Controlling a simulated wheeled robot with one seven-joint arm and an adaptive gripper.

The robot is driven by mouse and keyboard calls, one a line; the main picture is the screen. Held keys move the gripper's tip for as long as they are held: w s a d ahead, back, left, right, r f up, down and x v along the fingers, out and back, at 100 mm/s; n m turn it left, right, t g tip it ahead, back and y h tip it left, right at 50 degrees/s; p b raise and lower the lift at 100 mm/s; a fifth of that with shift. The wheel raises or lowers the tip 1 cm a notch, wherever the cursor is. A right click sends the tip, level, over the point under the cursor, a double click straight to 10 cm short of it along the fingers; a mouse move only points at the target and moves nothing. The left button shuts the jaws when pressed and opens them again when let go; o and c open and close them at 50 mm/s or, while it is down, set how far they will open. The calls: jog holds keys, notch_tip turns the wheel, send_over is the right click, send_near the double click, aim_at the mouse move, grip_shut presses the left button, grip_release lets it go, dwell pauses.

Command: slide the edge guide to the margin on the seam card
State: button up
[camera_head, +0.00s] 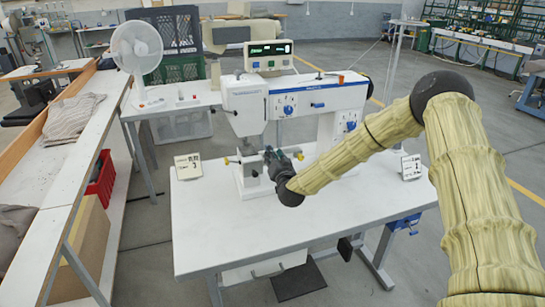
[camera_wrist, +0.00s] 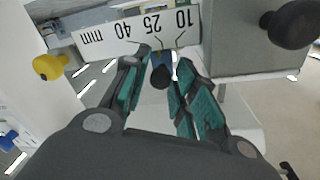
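The edge guide appears as a small blue block with a dark round knob (camera_wrist: 161,77), in front of a white scale (camera_wrist: 140,32) marked 10, 25 and 40 mm. The knob stands near the 10–25 part of the scale. My gripper (camera_wrist: 163,62) has its teal-padded fingertips on either side of the blue block and knob. I cannot tell whether the pads touch it. In the head view my gripper (camera_head: 273,158) is at the foot of the sewing-machine-like press (camera_head: 300,101) and hides the guide. A card (camera_head: 188,166) stands left on the table; its number looks like 3.
A second small card (camera_head: 411,167) stands at the right of the white table (camera_head: 230,230). In the wrist view a yellow knob (camera_wrist: 48,67) is left and a large black knob (camera_wrist: 291,24) upper right, near the fingers. The table's front is clear.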

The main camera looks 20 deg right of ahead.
grip_shut()
jog(key=shift+a+f+b, duration=0.1)
jog(key=shift+a+b, duration=0.1)
jog(key=shift+b, duration=0.45)
grip_release()
jog(key=s, duration=0.8)
jog(key=shift+a, duration=0.15)
